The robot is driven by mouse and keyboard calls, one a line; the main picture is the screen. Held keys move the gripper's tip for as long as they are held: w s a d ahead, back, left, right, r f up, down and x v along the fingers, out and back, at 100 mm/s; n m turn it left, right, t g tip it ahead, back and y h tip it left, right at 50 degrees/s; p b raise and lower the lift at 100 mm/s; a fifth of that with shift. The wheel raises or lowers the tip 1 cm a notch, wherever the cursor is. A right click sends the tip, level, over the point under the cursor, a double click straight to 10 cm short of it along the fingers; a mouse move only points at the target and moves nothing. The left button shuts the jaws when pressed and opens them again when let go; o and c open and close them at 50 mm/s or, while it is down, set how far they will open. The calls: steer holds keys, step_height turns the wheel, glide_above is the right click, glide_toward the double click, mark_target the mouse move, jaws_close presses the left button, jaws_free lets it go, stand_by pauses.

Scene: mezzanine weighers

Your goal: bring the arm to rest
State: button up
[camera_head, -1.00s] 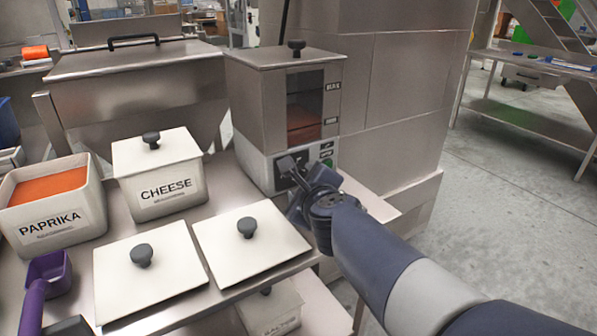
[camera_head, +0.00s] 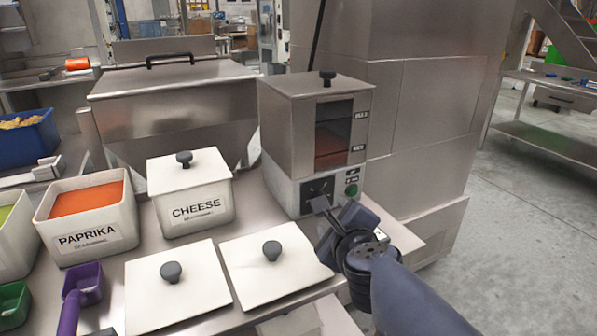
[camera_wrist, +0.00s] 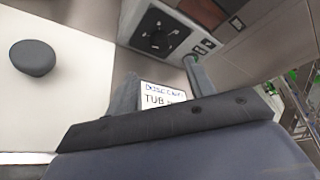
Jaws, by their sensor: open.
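My gripper (camera_head: 334,212) is open and empty. In the head view it is in front of the lower right front of the steel dispenser (camera_head: 285,130), near its control panel, above the right end of the counter. Whether it touches anything there cannot be told. In the wrist view the two dark fingers of my gripper (camera_wrist: 160,82) stand apart. A white label (camera_wrist: 160,98) reading "TUB" shows between them, partly hidden. The dispenser's dark front plate (camera_wrist: 158,35) is beyond them.
Two white lids with dark knobs (camera_head: 180,290) (camera_head: 265,268) lie left of my gripper. Behind them stand a lidded cheese tub (camera_head: 192,212) and an open paprika tub (camera_head: 88,238). A purple scoop (camera_head: 90,282) lies front left. Free floor (camera_head: 530,240) is on the right.

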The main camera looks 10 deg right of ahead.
steer(key=b+x, duration=0.4)
steer(key=x, duration=0.6)
steer(key=shift+w+b, duration=0.1)
steer(key=shift+b, duration=0.2)
